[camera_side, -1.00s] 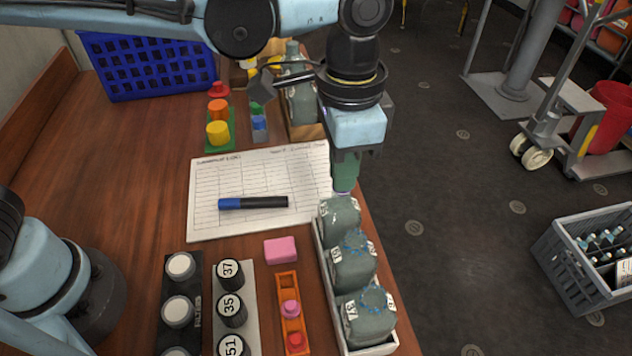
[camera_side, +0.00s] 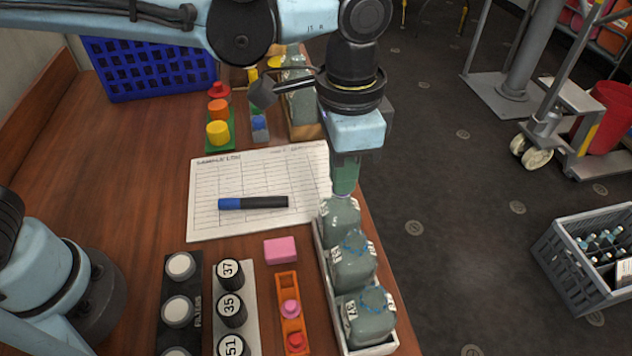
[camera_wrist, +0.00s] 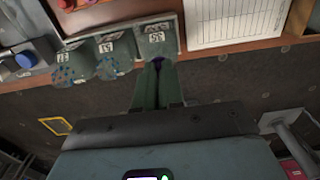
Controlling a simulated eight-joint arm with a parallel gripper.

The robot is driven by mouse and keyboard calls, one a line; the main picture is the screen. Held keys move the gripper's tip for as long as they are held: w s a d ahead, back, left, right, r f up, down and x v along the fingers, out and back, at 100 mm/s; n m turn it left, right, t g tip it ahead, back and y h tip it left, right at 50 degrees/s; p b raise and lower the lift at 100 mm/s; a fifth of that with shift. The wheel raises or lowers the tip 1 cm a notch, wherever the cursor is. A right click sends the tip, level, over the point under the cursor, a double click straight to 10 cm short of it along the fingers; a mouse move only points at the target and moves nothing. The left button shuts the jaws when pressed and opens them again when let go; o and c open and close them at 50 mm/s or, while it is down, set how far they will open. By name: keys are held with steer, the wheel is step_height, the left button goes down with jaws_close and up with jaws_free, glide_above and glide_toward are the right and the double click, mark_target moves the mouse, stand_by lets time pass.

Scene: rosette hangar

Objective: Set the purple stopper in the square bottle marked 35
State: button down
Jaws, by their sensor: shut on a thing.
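My gripper (camera_side: 343,190) points down over the farthest of three square grey-green bottles in a white tray. Its green fingers are shut on the purple stopper (camera_wrist: 157,62), which shows as a small purple patch between the fingertips in the wrist view. That farthest bottle (camera_side: 341,219) carries a label that seems to read 35, upside down in the wrist view (camera_wrist: 153,28). The stopper is at the bottle's mouth; the fingers hide how far it sits in. The middle bottle (camera_side: 352,264) and the near bottle (camera_side: 368,318) have blue marks around their tops.
The white tray (camera_side: 372,348) stands along the table's right edge. An orange rack (camera_side: 287,283) with pink and red stoppers, a pink block (camera_side: 280,250) and black-sided numbered jars (camera_side: 232,310) stand to its left. A paper sheet (camera_side: 225,180) with a marker (camera_side: 253,203) lies behind.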

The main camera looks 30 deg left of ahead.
steer(key=c, duration=0.8)
jaws_free()
steer(key=shift+r, duration=0.1)
steer(key=shift+r, duration=3.65)
steer(key=shift+a, duration=0.1)
steer(key=s+a+f+n+t, duration=0.1)
steer(key=a+f+n+t, duration=0.1)
steer(key=a, duration=0.6)
steer(key=s+a+f+n+t, duration=0.1)
steer(key=a+f+n+t, duration=0.1)
steer(key=a, duration=0.7)
steer(key=s+a+f+n+t, duration=0.1)
steer(key=a+f+n+t, duration=0.2)
steer(key=a, duration=0.6)
steer(key=shift+a+f+n, duration=0.25)
steer(key=shift+f+n, duration=0.4)
steer(key=shift+n, duration=0.35)
